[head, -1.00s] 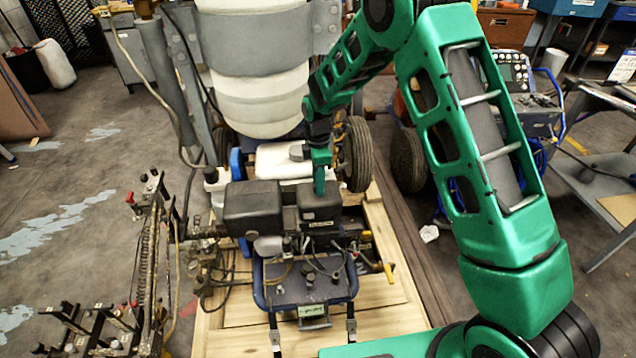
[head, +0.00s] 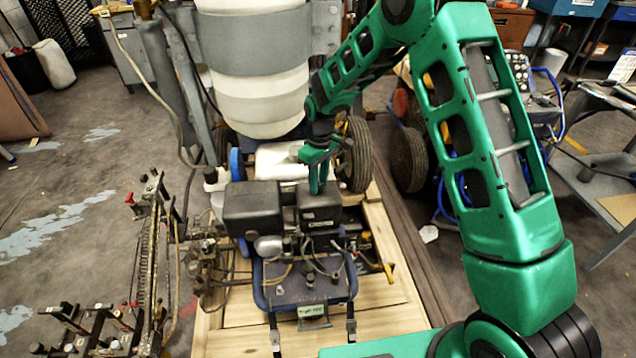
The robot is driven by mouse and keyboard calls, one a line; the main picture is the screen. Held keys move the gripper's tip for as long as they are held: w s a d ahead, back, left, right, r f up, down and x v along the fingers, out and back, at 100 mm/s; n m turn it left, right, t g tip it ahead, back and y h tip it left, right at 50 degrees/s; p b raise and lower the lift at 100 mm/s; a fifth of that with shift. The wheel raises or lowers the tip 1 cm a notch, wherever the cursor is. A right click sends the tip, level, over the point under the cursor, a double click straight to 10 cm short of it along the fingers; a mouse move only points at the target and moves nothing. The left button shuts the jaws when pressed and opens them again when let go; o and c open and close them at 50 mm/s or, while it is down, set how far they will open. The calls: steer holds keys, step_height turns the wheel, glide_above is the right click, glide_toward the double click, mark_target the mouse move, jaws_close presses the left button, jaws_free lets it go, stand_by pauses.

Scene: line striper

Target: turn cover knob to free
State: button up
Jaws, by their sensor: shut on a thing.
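My green gripper (head: 318,188) points down at the rear top edge of the right-hand black engine cover (head: 318,203) on the line striper. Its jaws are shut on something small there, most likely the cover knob. The knob itself is hidden between the fingers and too small to make out. The cover sits flat on the engine, beside a larger black box (head: 252,206) on its left.
A white tank (head: 258,100) stands behind the engine, with a black tyre (head: 356,155) to the right of my gripper. The striper rests on a wooden pallet (head: 385,300).

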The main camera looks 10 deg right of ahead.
mark_target(320, 184)
steer(key=m, duration=0.6)
steer(key=shift+w+r, duration=0.15)
steer(key=shift+w, duration=0.15)
steer(key=shift+m, duration=0.3)
steer(key=o, duration=1.1)
steer(key=shift+s, duration=0.15)
steer(key=shift+c, duration=0.2)
step_height(320, 184, up, 11)
steer(key=shift+d+f, duration=0.2)
